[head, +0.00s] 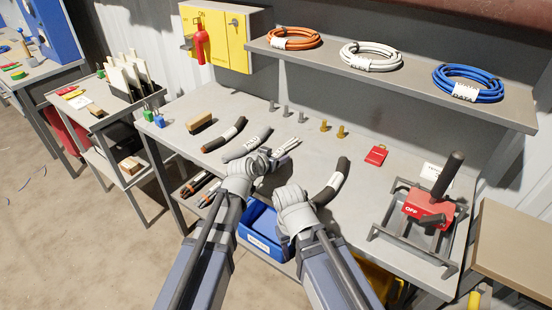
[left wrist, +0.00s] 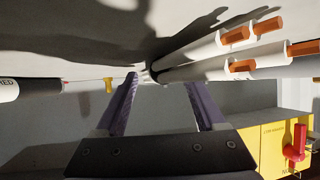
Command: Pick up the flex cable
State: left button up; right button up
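In the head view, a short cable with a pale label and several thin light cores (head: 287,146) lies on the bench by my left gripper (head: 264,160). In the left wrist view, a thick grey cable (left wrist: 185,66) with several white cores and copper-coloured ends is close to the fingertips. My left gripper also shows there (left wrist: 162,80); its fingers are apart and hold nothing visibly. My right gripper (head: 284,192) is over the bench's front edge; its fingers are unclear.
Black cables lie at left (head: 224,135) and right (head: 331,183). A blue bin (head: 262,226) is below the front edge. A red tool on a frame (head: 430,207) stands at right. Brass lugs (head: 341,130) stand at the back. A shelf (head: 400,77) with coils overhangs the rear.

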pick_arm(q)
grip_shut()
dwell(0.3)
dwell(0.4)
notch_tip(320, 180, up, 10)
jog(key=p, duration=1)
notch_tip(320, 180, up, 4)
jog(key=p, duration=0.4)
jog(key=shift+s+r+p, duration=0.1)
jog(key=shift+r+p, duration=0.15)
jog(key=shift+p, duration=0.1)
